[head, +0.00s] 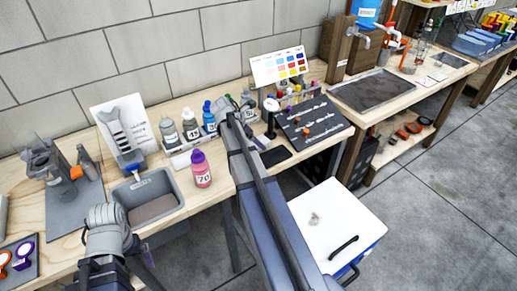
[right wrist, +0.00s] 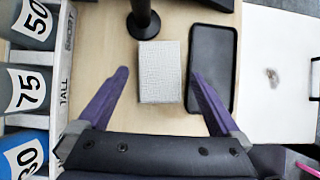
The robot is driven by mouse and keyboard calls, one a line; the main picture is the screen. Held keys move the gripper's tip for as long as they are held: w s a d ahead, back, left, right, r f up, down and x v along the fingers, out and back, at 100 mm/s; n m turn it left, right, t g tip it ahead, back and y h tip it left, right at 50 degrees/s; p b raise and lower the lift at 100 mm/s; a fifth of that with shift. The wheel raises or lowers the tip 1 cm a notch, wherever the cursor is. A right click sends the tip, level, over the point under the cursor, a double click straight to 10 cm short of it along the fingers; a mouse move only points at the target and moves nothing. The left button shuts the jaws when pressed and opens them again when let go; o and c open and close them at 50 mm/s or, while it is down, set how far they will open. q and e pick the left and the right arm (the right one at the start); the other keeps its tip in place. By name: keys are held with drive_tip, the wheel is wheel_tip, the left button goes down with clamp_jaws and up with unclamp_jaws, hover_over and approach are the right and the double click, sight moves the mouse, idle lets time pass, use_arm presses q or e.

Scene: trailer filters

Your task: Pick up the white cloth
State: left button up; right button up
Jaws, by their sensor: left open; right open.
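The white cloth (right wrist: 160,72) is a small folded rectangle with a fine woven texture, lying on the wooden bench top in the right wrist view. My right gripper (right wrist: 159,76) is open, with one purple finger on each side of the cloth. The fingers look apart from it; their height above the bench is hard to tell. In the head view my right arm hides most of that spot. My left gripper (head: 104,222) is at the lower left near the grey basin, away from the cloth, and its fingers are not clear.
A black phone-like tray (right wrist: 212,68) lies just right of the cloth, and a black round stand base (right wrist: 144,27) is just beyond it. Numbered bottles (right wrist: 27,88) stand in a rack to the left. A white-topped cabinet (head: 335,222) stands in front of the bench.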

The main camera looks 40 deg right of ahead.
drive_tip(key=shift+b+x, duration=0.4)
drive_tip(key=shift+x, duration=0.5)
use_arm(q)
drive_tip(key=shift+f, duration=0.7)
use_arm(e)
drive_tip(key=shift+a, duration=0.1)
drive_tip(key=c, duration=1.3)
use_arm(q)
drive_tip(key=shift+r+p, duration=0.15)
drive_tip(key=shift+p, duration=0.15)
use_arm(e)
drive_tip(key=shift+r, duration=0.25)
use_arm(q)
wheel_tip(320, 180, up, 18)
drive_tip(key=p, duration=1.7)
drive_tip(key=shift+p, duration=0.35)
use_arm(e)
wheel_tip(320, 180, up, 18)
drive_tip(key=shift+f, duration=0.2)
drive_tip(key=o, duration=0.8)
drive_tip(key=c, duration=0.7)
